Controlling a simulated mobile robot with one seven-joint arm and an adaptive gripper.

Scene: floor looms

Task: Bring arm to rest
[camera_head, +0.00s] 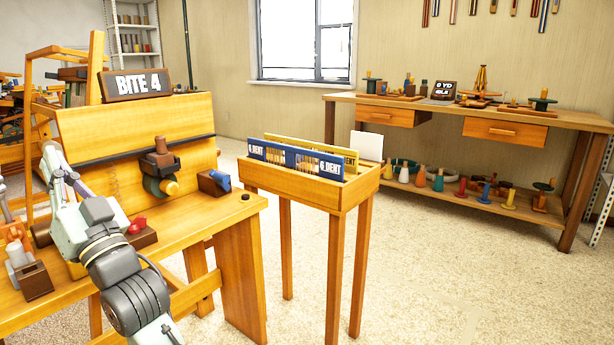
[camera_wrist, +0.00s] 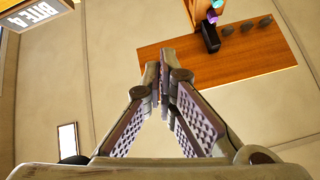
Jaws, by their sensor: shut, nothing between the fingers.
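My gripper (camera_wrist: 163,88) is in the middle of the wrist view, with its two dark padded fingers closed together at the tips. Nothing shows between them. In the head view my pale arm rises from the bottom over the left end of the wooden loom bench (camera_head: 215,218). The gripper's fingertips cannot be made out clearly there. The wrist view looks past the fingers to a pale wall and a wooden board (camera_wrist: 225,62) with small dark items near its upper edge.
The "BITE 4" sign (camera_head: 137,84) stands on the loom, near my arm. Small blocks and a red knob (camera_head: 137,226) sit on the bench. A reed stand (camera_head: 310,190) is to the right, and a long table (camera_head: 450,107) stands behind. Floor on the right is clear.

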